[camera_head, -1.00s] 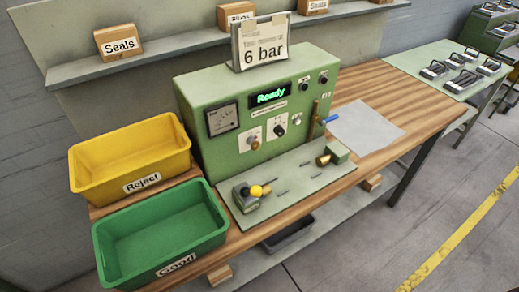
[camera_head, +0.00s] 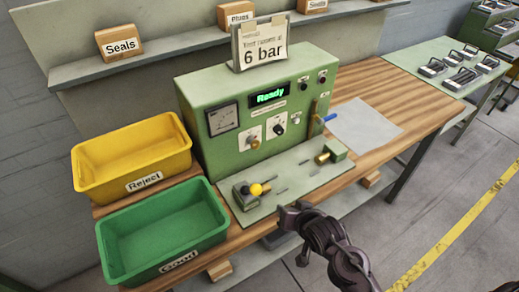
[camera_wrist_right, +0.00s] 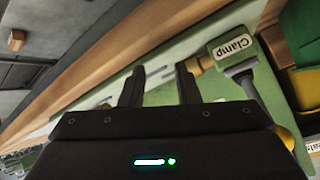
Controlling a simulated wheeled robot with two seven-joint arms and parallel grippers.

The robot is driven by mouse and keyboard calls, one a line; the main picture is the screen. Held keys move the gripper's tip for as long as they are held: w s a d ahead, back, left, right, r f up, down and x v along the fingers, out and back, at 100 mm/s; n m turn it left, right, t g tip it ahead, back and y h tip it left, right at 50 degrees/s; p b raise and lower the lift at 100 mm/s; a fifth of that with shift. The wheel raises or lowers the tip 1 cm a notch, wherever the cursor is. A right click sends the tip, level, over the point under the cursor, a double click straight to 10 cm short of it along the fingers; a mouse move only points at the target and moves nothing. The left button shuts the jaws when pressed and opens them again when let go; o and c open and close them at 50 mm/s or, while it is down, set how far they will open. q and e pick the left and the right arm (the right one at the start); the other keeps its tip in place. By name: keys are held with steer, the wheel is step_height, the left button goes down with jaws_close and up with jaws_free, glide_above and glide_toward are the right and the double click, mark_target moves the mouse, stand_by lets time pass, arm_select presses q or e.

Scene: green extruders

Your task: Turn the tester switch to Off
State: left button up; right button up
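The green tester (camera_head: 225,159) stands on the wooden bench with its display (camera_head: 270,95) reading "Ready". On its front, a black rotary switch (camera_head: 279,130) sits on a white plate; its labels are too small to read. A brass knob (camera_head: 253,142) on another white plate is to its left. My right gripper (camera_head: 290,213) is in front of the bench edge, low and well apart from the switch. In the right wrist view its two fingers (camera_wrist_right: 160,88) are apart with nothing between them. The switch cannot be made out there. My left gripper is out of view.
The tester's base plate holds a yellow-knobbed clamp (camera_head: 256,189), labelled "Clamp" in the wrist view (camera_wrist_right: 233,47), and a brass fitting (camera_head: 322,158). A blue-tipped lever (camera_head: 330,118) projects at the tester's right. Yellow Reject (camera_head: 145,183) and green Good (camera_head: 178,262) bins stand left.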

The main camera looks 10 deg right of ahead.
mark_target(258, 148)
steer(key=w+r+m+t, duration=0.1)
steer(key=w+r+t+y, duration=0.1)
steer(key=w, duration=0.1)
steer(key=w+a+r+m+t, duration=0.1)
steer(key=w, duration=0.1)
steer(key=shift+w+r+m, duration=0.15)
steer(key=shift+r+m, duration=0.05)
steer(key=shift+m, duration=0.1)
steer(key=w+a+r+m+t+y, duration=0.1)
steer(key=w, duration=0.2)
steer(key=w+a+r+m+t+y+p, duration=0.1)
steer(key=w+r+t, duration=0.1)
steer(key=w, duration=0.1)
steer(key=w+a+r+m+t+y+p, duration=0.1)
steer(key=w+r, duration=0.1)
steer(key=w, duration=0.1)
steer(key=shift+w+a+r, duration=0.2)
steer(key=shift+r, duration=0.05)
steer(key=shift+w+a+f, duration=0.1)
steer(key=shift+w+a, duration=0.15)
steer(key=shift+w, duration=0.4)
steer(key=shift+c, duration=0.4)
jaws_close()
